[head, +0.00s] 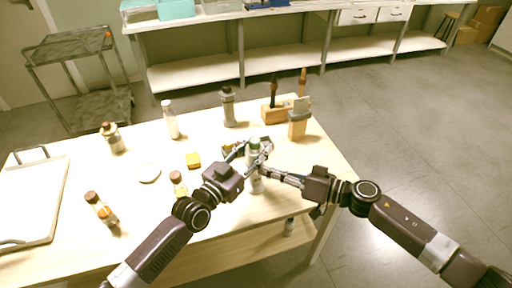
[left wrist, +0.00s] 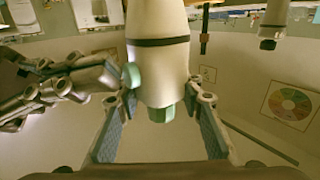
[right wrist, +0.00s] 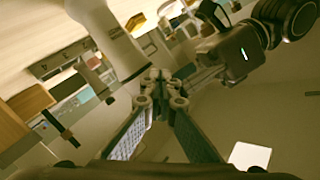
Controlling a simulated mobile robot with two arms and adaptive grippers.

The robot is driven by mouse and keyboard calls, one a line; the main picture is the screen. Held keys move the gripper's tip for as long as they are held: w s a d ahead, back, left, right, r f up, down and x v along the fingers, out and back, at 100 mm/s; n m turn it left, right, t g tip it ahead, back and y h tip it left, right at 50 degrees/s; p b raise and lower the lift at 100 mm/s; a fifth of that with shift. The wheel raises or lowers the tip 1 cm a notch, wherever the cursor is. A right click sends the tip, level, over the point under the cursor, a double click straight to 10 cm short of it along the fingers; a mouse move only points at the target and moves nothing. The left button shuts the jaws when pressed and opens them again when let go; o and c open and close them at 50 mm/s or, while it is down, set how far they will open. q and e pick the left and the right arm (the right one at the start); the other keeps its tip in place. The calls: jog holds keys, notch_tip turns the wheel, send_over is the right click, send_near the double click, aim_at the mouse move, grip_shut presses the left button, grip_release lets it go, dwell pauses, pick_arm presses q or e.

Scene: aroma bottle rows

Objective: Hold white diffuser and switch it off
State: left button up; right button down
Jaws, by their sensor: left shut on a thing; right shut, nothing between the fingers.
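The white diffuser (head: 256,184) is upright at the table's right front part. In the left wrist view the white diffuser (left wrist: 161,70) shows a dark band, a teal part at one end and a teal button (left wrist: 132,76) on its side. My left gripper (head: 257,150) is shut around it; the fingers also show in the left wrist view (left wrist: 165,100). My right gripper (head: 264,171) is shut and empty beside the diffuser. In the left wrist view its fingertips are close to the teal button; I cannot tell whether they touch. The fingers partly hide the diffuser in the head view.
A white bottle (head: 171,121), a grey bottle (head: 228,108) and several brown-capped bottles stand on the table. Wooden blocks (head: 299,125) stand at the back right. A yellow block (head: 193,160) and a white disc (head: 150,174) lie mid-table. A tray (head: 35,215) is at left.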

jog(key=shift+s, duration=0.15)
jog(key=s, duration=0.2)
jog(key=s+d, duration=0.2)
jog(key=s, duration=0.1)
jog(key=shift+s, duration=0.3)
pick_arm(q)
jog(key=o, duration=1.4)
jog(key=shift+c, duration=0.2)
pick_arm(e)
jog(key=shift+a, duration=0.1)
